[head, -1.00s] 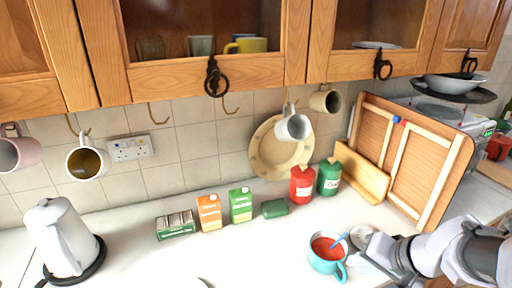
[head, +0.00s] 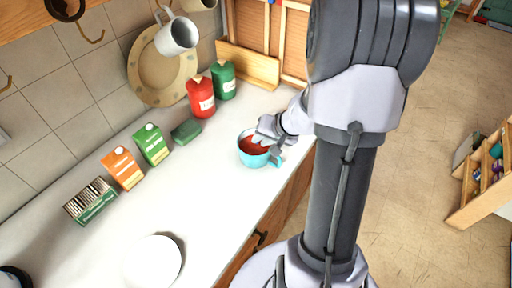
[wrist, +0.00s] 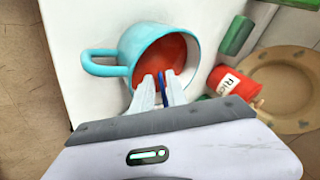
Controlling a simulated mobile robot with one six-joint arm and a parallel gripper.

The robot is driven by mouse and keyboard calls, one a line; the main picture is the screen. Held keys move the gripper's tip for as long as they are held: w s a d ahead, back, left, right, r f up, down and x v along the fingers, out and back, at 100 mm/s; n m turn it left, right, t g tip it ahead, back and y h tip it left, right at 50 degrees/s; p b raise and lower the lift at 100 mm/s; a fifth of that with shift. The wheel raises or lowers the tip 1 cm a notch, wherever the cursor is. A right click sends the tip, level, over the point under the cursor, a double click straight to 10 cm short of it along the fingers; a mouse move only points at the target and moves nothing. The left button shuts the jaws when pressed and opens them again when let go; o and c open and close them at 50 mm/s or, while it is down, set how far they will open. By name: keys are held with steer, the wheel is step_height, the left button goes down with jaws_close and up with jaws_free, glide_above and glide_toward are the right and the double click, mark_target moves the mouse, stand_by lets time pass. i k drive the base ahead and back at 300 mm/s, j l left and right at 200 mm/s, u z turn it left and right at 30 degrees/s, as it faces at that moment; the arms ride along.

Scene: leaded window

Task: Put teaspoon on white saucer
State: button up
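A teal mug (head: 250,158) with red liquid stands on the counter in the head view; it is large and tilted in the wrist view (wrist: 120,62). The teaspoon's blue handle (wrist: 162,77) shows between my fingers over the red liquid; its bowl is hidden. My gripper (wrist: 160,80) has one finger on each side of the handle, close to it. Whether they press on it is unclear. In the head view my gripper (head: 264,138) is at the mug's far rim. The white saucer (head: 154,262) lies on the counter near the bottom, apparently empty.
Cartons, orange (head: 123,168) and green (head: 151,145), a box (head: 90,201) and red (head: 200,97) and green (head: 223,80) canisters line the wall. Mugs hang above. The counter (head: 190,205) between mug and saucer is clear. Its front edge drops to the floor.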

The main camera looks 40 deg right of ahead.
mark_target(150, 260)
steer(key=k+j+u, duration=0.1)
steer(key=u, duration=0.3)
steer(key=k+j+u, duration=0.15)
steer(key=u, duration=0.25)
steer(key=k+j+u, duration=0.2)
steer(key=u, duration=0.15)
